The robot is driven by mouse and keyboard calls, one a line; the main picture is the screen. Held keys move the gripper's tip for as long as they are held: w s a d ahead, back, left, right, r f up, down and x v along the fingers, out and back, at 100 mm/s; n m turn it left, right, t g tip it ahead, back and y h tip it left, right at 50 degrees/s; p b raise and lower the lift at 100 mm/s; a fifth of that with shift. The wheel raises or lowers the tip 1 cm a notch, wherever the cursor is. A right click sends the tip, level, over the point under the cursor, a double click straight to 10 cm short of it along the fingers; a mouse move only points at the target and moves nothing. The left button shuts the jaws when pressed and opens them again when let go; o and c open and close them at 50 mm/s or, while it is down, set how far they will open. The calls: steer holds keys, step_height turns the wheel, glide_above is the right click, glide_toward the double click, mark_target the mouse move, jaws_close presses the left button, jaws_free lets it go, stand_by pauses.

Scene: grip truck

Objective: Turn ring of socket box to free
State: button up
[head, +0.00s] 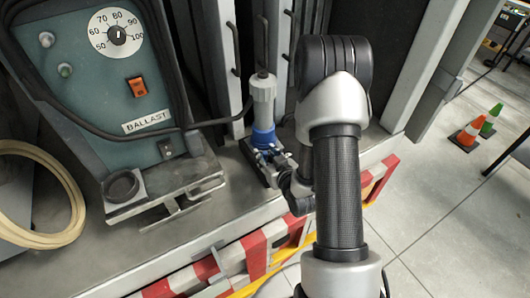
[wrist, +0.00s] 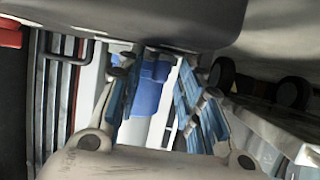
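The socket box (head: 250,165) is a dark base on the truck bed, mostly hidden behind my gripper. Its blue ring (head: 264,136) sits low around an upright grey plug (head: 263,95). My gripper (head: 270,157) is low at the front of the ring. In the wrist view, my gripper (wrist: 157,75) has its blue-padded fingers apart, one on each side of the blue ring (wrist: 150,90). The left finger overlaps the ring's edge in the picture, and a pale gap shows beside the right finger. Whether either finger touches the ring cannot be told.
A teal ballast panel (head: 85,85) with a dial and orange switch stands left, with a black cable running to the plug. A coiled cream hose (head: 70,190) hangs far left. Grey uprights (head: 222,60) stand close behind the plug. Traffic cones (head: 467,133) stand on the floor, right.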

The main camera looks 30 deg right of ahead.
steer(key=shift+s, duration=0.1)
jaws_close()
stand_by(0.3)
